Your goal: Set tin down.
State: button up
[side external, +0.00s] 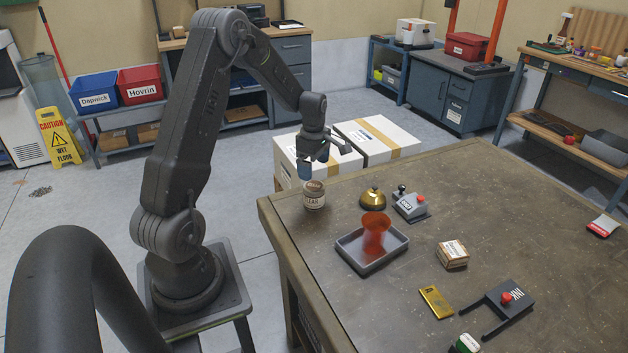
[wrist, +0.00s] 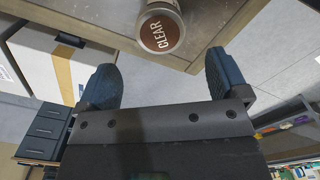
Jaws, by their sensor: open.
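The tin (side external: 314,198), a small round can with a brown lid and pale label, stands upright on the table near its far left corner. In the wrist view its brown lid marked CLEAR (wrist: 161,32) shows at the top middle, beyond the fingertips, close to the table edge. My gripper (side external: 314,170) is just above the tin in the side view. Its two blue fingers are spread wide with nothing between them in the wrist view (wrist: 164,78). The tin appears apart from both fingers.
A small carton (side external: 452,255) and gold packet (side external: 436,302) are nearer. The table's right is mostly clear.

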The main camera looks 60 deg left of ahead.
jog(key=shift+r, duration=0.95)
jog(key=s+d+r+m+t+y, duration=0.1)
jog(key=s+d+r+m+t, duration=0.15)
jog(key=d+r+m, duration=1.05)
jog(key=s+d+r+m+t+h, duration=0.1)
jog(key=s+d+r+m+t, duration=0.2)
jog(key=s+d+m, duration=0.9)
jog(key=s+d+r, duration=0.1)
jog(key=s+d, duration=0.1)
jog(key=d, duration=0.2)
jog(key=shift+d+r, duration=0.2)
jog(key=shift+r, duration=0.2)
